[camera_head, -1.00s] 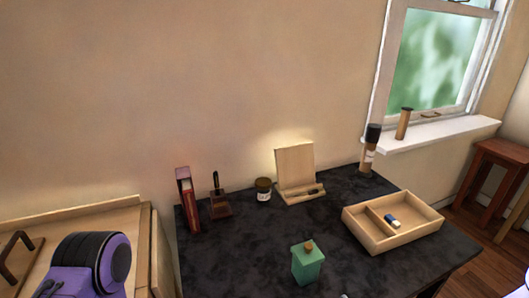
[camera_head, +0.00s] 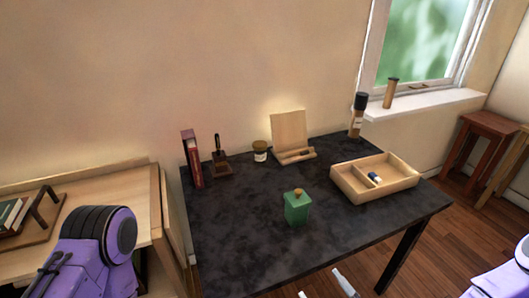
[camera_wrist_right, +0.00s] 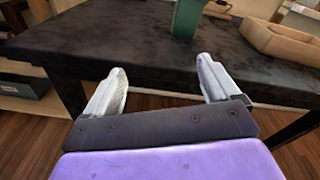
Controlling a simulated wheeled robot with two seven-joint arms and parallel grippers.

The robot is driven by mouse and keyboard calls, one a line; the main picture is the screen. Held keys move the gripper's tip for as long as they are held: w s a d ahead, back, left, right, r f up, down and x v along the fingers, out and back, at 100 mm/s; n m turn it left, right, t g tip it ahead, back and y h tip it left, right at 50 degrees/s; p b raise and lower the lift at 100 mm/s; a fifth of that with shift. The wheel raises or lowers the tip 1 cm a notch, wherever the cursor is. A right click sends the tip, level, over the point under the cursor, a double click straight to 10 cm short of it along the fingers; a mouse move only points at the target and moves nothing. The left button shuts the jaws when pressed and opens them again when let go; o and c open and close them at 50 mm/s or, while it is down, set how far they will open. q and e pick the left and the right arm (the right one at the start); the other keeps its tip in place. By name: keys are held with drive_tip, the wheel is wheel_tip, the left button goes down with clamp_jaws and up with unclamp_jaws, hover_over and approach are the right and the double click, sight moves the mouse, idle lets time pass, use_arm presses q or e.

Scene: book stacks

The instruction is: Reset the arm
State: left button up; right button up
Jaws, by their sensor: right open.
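My right gripper (camera_head: 324,284) shows at the bottom edge of the head view, in front of the dark table's front edge. In the right wrist view its two pale fingers (camera_wrist_right: 162,72) are spread apart with nothing between them. The green box with a round knob (camera_head: 297,207) stands upright on the table beyond the fingers, apart from them; its lower part shows in the wrist view (camera_wrist_right: 187,18). A purple part of my right arm shows at the lower right. My left arm's purple link is at the lower left; its gripper is out of view.
The dark table (camera_head: 240,240) holds a wooden tray (camera_head: 398,185), a wooden stand (camera_head: 289,132), a jar (camera_head: 260,151), a red book (camera_head: 192,160) and a dark bottle (camera_head: 357,115). A side desk (camera_head: 100,185) stands left. A stool (camera_head: 485,145) stands right. The table's front left is clear.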

drive_tip(key=s+d+f+n+g+h, duration=0.3)
drive_tip(key=s+f+n+g, duration=0.25)
drive_tip(key=f+n, duration=0.25)
drive_tip(key=s+d+f+n+g+h, duration=0.2)
drive_tip(key=s+d+f+n+g, duration=0.2)
drive_tip(key=s+f+n, duration=0.3)
drive_tip(key=s+d+f+n+g+h+p, duration=0.1)
drive_tip(key=s+d+f+n+g+h, duration=0.2)
drive_tip(key=d, duration=0.6)
drive_tip(key=s+n+h, duration=0.2)
drive_tip(key=shift+s+d+f+n, duration=0.2)
drive_tip(key=shift+s+f+n, duration=0.1)
drive_tip(key=shift+n, duration=0.1)
